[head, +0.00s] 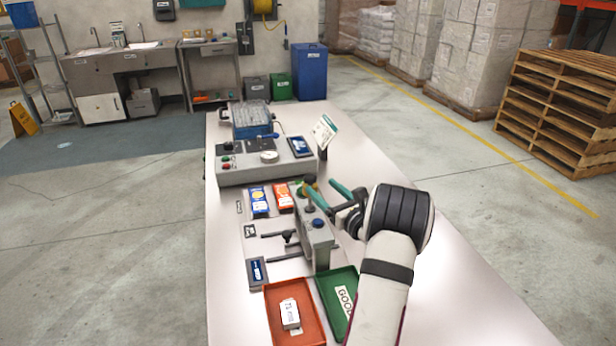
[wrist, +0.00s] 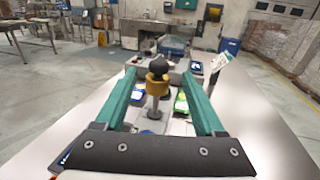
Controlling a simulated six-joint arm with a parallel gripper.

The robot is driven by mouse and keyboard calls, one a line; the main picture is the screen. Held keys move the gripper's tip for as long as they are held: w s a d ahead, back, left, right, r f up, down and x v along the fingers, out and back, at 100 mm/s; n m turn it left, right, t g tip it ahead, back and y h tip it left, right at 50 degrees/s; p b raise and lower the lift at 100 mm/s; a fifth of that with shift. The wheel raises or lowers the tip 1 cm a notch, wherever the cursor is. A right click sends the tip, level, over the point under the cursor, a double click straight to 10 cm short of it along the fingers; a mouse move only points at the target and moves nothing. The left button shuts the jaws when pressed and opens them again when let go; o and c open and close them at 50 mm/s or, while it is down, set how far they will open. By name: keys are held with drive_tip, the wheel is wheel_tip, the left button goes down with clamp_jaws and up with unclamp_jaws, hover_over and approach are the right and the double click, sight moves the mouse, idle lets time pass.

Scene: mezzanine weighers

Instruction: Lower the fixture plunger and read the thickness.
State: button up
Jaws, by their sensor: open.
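The grey fixture (head: 318,245) stands on the table, with horizontal rods at its left side and a blue button (head: 318,223) on top. Its plunger shows in the wrist view as a brass-coloured collar with a black knob (wrist: 158,74) above a metal stem. My gripper (head: 319,184) is open, its teal fingers spread to either side of the plunger. In the wrist view my gripper (wrist: 158,76) has clear gaps on both sides of the knob. A small blue display (head: 257,272) lies left of the fixture; its reading is too small to make out.
A red tray (head: 273,328) with a white labelled block (head: 290,313) and a green tray (head: 325,283) marked GOOD sit in front. Blue (head: 259,201) and orange (head: 284,197) packs and a grey control box (head: 235,176) lie behind. The table's right side is bare.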

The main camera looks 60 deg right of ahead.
sight(313, 181)
drive_tip(key=x, duration=0.7)
drive_tip(key=shift+a, duration=0.1)
clamp_jaws()
drive_tip(key=shift+f, duration=0.1)
idle(1.0)
